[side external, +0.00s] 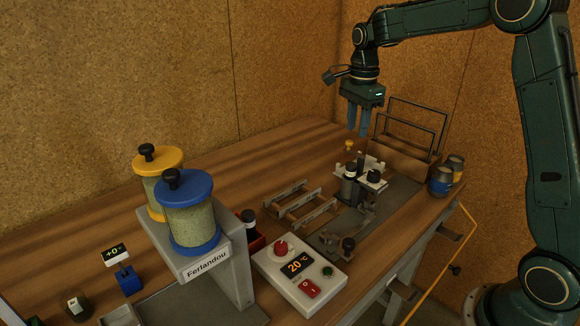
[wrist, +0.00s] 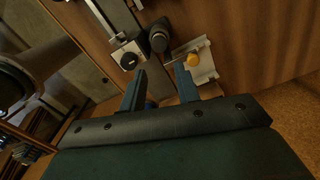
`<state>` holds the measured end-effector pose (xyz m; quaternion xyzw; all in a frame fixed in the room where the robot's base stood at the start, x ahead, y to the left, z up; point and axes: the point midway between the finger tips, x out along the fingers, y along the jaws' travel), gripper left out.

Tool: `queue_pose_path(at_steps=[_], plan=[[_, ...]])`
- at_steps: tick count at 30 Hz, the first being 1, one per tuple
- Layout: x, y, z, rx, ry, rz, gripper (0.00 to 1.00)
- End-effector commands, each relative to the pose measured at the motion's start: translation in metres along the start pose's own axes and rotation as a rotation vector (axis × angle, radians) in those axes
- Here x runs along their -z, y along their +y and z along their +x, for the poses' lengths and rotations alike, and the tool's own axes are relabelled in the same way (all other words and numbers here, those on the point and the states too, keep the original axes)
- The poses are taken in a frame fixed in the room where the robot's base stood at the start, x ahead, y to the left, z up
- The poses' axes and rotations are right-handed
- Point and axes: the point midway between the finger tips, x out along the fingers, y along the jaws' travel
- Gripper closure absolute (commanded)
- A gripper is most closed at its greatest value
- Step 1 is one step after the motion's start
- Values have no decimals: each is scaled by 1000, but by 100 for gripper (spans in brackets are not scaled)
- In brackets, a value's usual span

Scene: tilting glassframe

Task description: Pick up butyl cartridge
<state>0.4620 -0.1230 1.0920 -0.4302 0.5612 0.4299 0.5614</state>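My gripper (side external: 358,130) hangs above the far right part of the bench, fingers pointing down. In the wrist view its two blue fingers (wrist: 160,69) are spread apart with nothing between them. It is open. A dark upright cylinder (side external: 350,185) stands in the fixture below; it may be the butyl cartridge, but I cannot tell for sure. In the wrist view a dark cylinder (wrist: 159,38) shows beyond the fingertips, apart from them. Beside it is a white block with a black knob (wrist: 128,55).
A yellow knob (side external: 348,145) sits behind the fixture. A wire rack (side external: 412,125) and cans (side external: 440,181) stand at the right. A slotted metal rack (side external: 300,205), control box (side external: 300,275) and yellow and blue hoppers (side external: 187,220) stand to the left. The back of the bench is clear.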

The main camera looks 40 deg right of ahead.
Motion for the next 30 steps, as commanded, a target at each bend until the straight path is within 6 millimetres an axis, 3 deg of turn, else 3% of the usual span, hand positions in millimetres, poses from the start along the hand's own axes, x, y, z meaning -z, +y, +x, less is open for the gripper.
queue_pose_path(at_steps=[12, 30], plan=[[0, 1, 60, -3, 0, -1, 68], [-2, 1, 85, -3, 0, -2, 68]])
